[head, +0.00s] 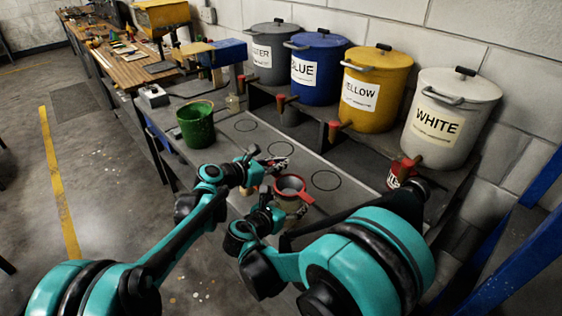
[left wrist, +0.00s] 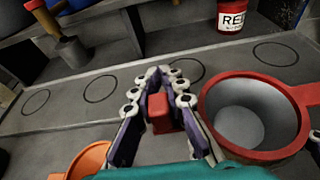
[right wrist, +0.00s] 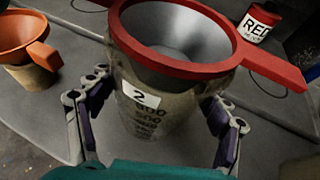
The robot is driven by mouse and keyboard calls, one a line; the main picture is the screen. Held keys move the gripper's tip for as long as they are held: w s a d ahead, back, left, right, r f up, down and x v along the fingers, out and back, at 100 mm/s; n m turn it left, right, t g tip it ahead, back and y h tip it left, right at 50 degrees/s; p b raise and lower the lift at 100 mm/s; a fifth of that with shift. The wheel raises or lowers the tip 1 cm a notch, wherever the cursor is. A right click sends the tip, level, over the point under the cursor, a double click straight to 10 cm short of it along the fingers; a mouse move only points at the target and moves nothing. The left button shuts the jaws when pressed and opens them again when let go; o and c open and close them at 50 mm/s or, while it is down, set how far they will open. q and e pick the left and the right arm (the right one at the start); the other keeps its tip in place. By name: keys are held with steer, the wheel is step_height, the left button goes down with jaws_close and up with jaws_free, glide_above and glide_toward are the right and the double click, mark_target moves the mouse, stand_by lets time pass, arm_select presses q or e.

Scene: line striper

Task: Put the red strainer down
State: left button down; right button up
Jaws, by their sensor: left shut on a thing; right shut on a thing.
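The red strainer (head: 290,186) has a grey bowl and sits over the mouth of a beaker marked 2 (right wrist: 150,108). In the left wrist view the strainer (left wrist: 205,105) is at the right. My left gripper (left wrist: 160,112) is shut on a red tab that appears to be the strainer's, opposite its longer handle; a finger hides where it joins the rim. The head view shows this gripper (head: 275,163) beyond the strainer. My right gripper (right wrist: 155,120) is shut around the beaker. The rim hides whether the strainer rests on the beaker.
An orange strainer (right wrist: 22,40) sits on another cup to the left. Bare bench with drawn circles (head: 326,180) lies beyond. A red can (head: 400,172) stands below the shelf of paint drums (head: 450,115). A green bucket (head: 195,124) is farther left.

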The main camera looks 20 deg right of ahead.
arm_select(q)
steer(key=c, duration=1.6)
jaws_free()
steer(key=shift+o, duration=0.2)
steer(key=r+v, duration=0.1)
steer(key=v, duration=1.1)
steer(key=shift+r, duration=0.15)
